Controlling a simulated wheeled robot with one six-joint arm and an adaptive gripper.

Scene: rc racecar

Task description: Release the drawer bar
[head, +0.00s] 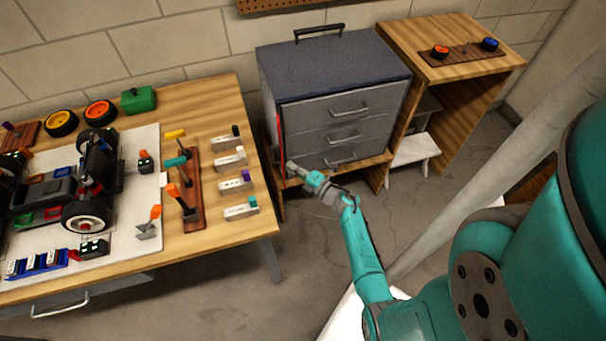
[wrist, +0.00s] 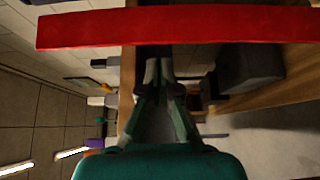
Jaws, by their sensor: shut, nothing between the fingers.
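The red drawer bar (head: 281,135) runs upright along the left front edge of the grey drawer cabinet (head: 375,85). In the wrist view the red bar (wrist: 190,27) crosses the top of the picture. My gripper (head: 291,167) is by the bar's lower end, at the cabinet's lower left corner. In the wrist view my gripper (wrist: 158,65) has its fingers together and empty, pointing at the bar's edge. I cannot tell whether the tips touch the bar. The cabinet's three drawers look closed, each with a handle (head: 345,137).
A wooden workbench (head: 225,95) with a model car (head: 75,185), tools and small blocks stands at the left. A wooden stand (head: 440,35) with two small wheels is right of the cabinet, a white step stool (head: 412,150) beneath it. The floor in front is open.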

